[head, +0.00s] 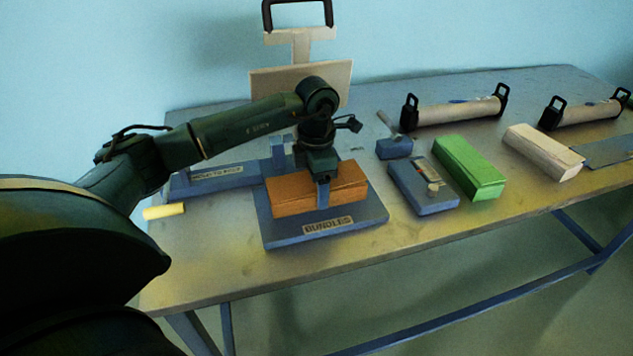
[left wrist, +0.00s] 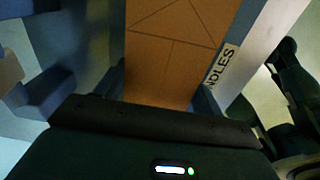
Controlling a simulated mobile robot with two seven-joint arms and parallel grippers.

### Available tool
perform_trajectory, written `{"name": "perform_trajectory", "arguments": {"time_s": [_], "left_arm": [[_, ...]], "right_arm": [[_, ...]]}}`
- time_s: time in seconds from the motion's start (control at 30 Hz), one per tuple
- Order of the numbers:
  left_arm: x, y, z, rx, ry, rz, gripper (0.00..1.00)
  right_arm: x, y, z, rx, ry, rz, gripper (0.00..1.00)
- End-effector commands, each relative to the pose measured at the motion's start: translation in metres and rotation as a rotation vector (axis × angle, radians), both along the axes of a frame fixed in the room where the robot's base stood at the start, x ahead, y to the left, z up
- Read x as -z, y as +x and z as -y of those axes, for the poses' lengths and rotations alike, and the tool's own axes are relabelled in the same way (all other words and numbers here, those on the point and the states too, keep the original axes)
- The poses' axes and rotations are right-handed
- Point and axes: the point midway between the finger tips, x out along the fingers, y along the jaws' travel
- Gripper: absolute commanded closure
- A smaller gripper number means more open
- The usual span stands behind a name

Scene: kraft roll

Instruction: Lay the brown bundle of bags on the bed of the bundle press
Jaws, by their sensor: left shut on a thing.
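The brown bundle of bags (head: 345,182) is a block over the blue-grey bed (head: 372,217) labelled BUNDLES, lying flat and lengthwise across it. I cannot tell whether it touches the bed or hangs just above. My left gripper (head: 322,198) comes down from above and is shut on the bundle near its middle, one finger showing on its front face. In the left wrist view the bundle (left wrist: 172,50) fills the space ahead of the gripper, with part of the bed's label (left wrist: 222,65) beside it. The press's beige upper plate (head: 265,85) stands behind the bundle. My right gripper is out of view.
A green block (head: 468,165) and a pale block (head: 543,152) lie to the right, with a blue fixture (head: 422,188) nearer. A blue labelled rail (head: 215,180) and a yellow cylinder (head: 164,211) lie left.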

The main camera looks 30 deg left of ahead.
Motion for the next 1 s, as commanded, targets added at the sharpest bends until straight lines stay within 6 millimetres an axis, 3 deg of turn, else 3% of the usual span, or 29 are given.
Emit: {"name": "perform_trajectory", "arguments": {"time_s": [0.23,0.27,0.5,0.77,0.87,1.0], "left_arm": [[0.003,0.000,0.000,0.000,-0.001,0.002,0.63],[0.003,0.000,0.000,0.000,0.000,0.001,0.30],[0.002,0.000,0.000,0.000,0.001,0.001,0.11],[0.000,0.000,0.000,0.000,0.001,0.001,0.10],[-0.007,0.001,0.000,0.000,0.000,0.003,0.10],[-0.030,0.001,0.000,-0.001,0.000,0.006,0.10]], "right_arm": [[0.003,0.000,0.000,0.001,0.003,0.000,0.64],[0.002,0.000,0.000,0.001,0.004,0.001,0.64],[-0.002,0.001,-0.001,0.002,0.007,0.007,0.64],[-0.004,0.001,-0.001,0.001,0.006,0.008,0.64],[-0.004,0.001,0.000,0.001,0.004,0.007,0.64],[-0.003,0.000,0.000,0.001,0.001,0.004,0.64]]}}
